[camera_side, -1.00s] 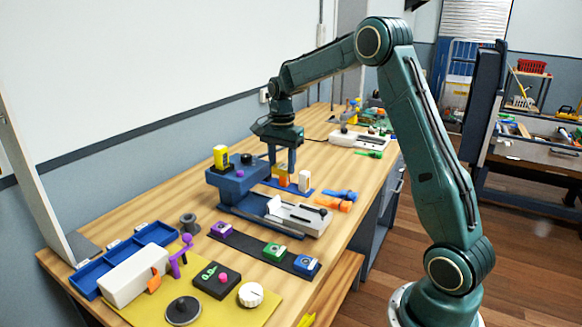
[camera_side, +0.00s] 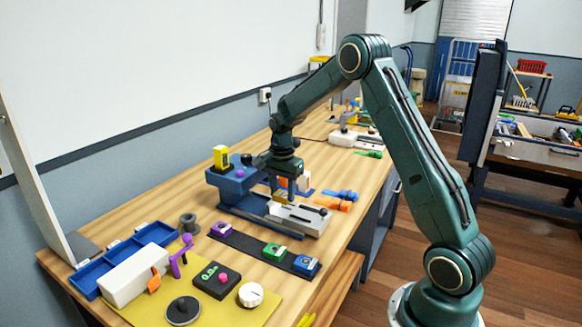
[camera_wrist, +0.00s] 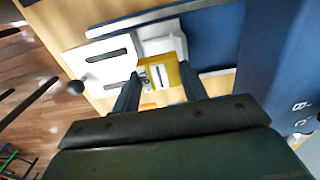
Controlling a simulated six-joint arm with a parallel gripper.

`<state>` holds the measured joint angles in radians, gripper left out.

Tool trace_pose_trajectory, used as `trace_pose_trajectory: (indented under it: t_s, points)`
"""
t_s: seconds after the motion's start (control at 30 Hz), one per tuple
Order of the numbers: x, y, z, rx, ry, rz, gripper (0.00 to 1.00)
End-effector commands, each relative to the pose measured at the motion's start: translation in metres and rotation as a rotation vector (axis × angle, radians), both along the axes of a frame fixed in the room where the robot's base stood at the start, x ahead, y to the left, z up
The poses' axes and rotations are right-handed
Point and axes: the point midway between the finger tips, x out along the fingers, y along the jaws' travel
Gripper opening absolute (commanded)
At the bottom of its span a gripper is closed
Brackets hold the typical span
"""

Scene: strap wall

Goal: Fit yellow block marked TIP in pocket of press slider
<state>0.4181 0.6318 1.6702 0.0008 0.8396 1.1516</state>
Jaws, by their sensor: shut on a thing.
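In the side view, my gripper (camera_side: 277,192) points down over the near end of the blue press. The white press slider (camera_side: 300,218) lies on the press's blue base, with a dark slot and a dark knob. In the wrist view, the slider (camera_wrist: 97,72) is at upper left and the block overlaps its white pocket walls. I cannot tell whether the block is inside the pocket or just above it.
The blue press body (camera_side: 235,182) stands left of my gripper, with a yellow box (camera_side: 221,157) on top. Orange and white blocks (camera_side: 303,182) sit behind. Blue and orange clamps (camera_side: 338,200) lie at right. A dark strip (camera_side: 262,248) with several coloured blocks lies in front.

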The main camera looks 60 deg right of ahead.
Motion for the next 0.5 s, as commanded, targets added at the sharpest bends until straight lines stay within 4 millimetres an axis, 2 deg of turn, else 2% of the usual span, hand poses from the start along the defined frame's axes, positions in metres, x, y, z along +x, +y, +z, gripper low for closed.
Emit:
trace_pose_trajectory:
  t_s: [0.5]
  points:
    - [0.0001,0.0000,-0.0080,-0.001,-0.001,0.000,0.12]
